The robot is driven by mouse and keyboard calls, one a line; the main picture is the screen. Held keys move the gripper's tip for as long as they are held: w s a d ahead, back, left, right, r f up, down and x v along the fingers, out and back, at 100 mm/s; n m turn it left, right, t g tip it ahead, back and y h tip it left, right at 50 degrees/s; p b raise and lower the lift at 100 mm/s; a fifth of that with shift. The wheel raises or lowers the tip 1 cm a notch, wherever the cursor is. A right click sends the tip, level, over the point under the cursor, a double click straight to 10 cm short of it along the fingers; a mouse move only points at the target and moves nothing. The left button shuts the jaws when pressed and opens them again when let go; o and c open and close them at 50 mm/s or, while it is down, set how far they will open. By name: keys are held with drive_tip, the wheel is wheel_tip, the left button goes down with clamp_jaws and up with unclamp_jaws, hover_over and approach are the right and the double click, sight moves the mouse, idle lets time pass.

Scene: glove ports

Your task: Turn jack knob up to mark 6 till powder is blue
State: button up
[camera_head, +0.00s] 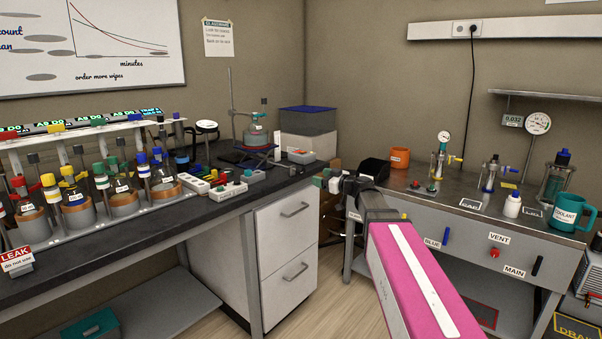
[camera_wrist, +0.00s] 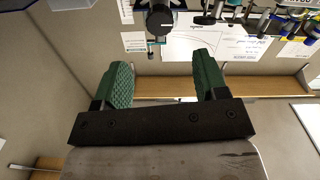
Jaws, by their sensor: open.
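The lab jack (camera_head: 252,157) stands on the dark bench beneath the stand, with a round grey vessel (camera_head: 255,136) on it. Its knob and any number marks are too small to make out. I cannot tell the powder or its colour in the vessel. My gripper (camera_head: 328,181) is out in front of the bench's right end, to the right of the jack and apart from it. In the wrist view my gripper (camera_wrist: 161,65) shows two green fingers spread wide, with nothing between them.
Racked, colour-capped bottles (camera_head: 120,195) fill the bench's left. Small switch boxes (camera_head: 228,190) lie in front of the jack; a blue-lidded grey box (camera_head: 307,128) stands behind right. The metal table (camera_head: 450,200) at right holds an orange cup (camera_head: 400,157), glassware and a teal mug (camera_head: 570,212).

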sight(303, 171)
drive_tip(key=x, duration=1.1)
drive_tip(key=c, duration=0.9)
